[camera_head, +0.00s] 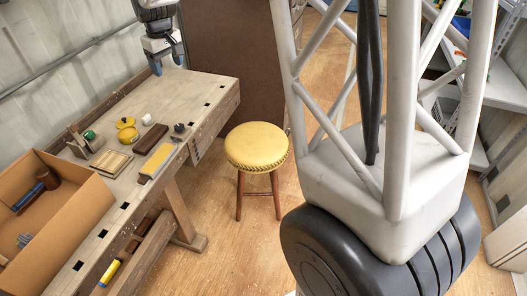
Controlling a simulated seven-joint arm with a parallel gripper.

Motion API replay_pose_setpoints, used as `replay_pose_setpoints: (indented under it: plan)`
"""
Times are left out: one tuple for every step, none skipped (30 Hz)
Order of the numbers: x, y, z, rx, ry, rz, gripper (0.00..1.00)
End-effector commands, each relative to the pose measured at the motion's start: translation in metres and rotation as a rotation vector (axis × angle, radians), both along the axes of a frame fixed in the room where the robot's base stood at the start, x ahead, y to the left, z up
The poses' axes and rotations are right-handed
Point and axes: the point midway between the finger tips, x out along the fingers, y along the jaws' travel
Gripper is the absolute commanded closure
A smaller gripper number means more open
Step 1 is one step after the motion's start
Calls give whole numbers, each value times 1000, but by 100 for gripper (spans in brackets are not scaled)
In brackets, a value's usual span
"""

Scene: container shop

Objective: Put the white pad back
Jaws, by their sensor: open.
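My gripper (167,61) hangs at the top left, over the far end of the wooden workbench (205,90). Its blue-tipped fingers are apart, with nothing seen between them. I cannot tell for sure which thing is the white pad. A small white piece (147,119) is on the bench beside a dark brown block (151,138). A pale square piece (110,162) with a wooden edge lies nearer the cardboard box. A flat yellow piece with a pale edge (155,161) lies by the bench's right edge. My gripper is apart from all of these.
An open cardboard box (88,212) with tools stands at the bench's near left. A round yellow tin (121,137), a yellow lid (126,122) and a dark knobbed thing (180,128) are mid-bench. A yellow stool (256,146) stands right of the bench. The bench's far end looks clear.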

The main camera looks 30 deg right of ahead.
Motion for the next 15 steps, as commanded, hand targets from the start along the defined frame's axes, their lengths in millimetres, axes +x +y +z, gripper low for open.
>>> replay_pose_setpoints:
  plan:
    - [-14,-5,7,2,-5,-13,31]
    - [-21,-7,9,3,-8,-21,31]
    - [-32,-11,14,3,-12,-32,31]
    - [-39,-13,17,5,-15,-40,31]
    - [-47,-15,20,5,-18,-47,31]
    - [-57,-18,23,7,-22,-58,31]
    - [-65,-21,26,8,-25,-66,31]
    - [-72,-23,28,8,-27,-75,31]
    - [-82,-26,31,9,-31,-85,31]
    - [-90,-28,32,10,-32,-93,31]
    - [-98,-31,33,11,-33,-101,31]
    - [-108,-34,35,13,-37,-113,31]
    - [-116,-36,36,13,-38,-121,31]
    - [-123,-38,38,14,-41,-129,31]
    - [-134,-41,39,15,-43,-139,31]
